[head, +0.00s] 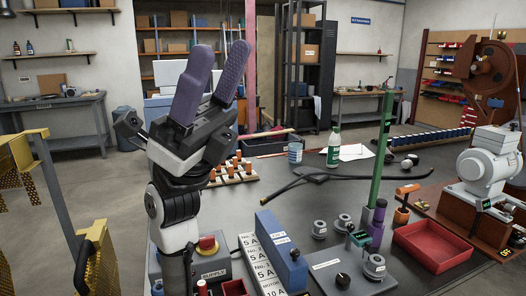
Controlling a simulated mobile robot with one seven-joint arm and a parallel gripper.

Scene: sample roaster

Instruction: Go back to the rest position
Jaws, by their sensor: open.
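My gripper (211,84) is raised in the left middle of the head view, its two purple fingers pointing up. The fingers are apart with a gap between them, and nothing shows between them. My gripper is above the bench surface, in front of a board with orange pegs (232,170). My white and black arm runs down from it toward the bench's front edge.
The dark bench (330,210) holds a red tray (432,245), a blue box (283,251), a green post (381,150), a green-white bottle (333,149) and a grey motor (487,162). A yellow frame (97,262) stands at left. Open floor shows at far left.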

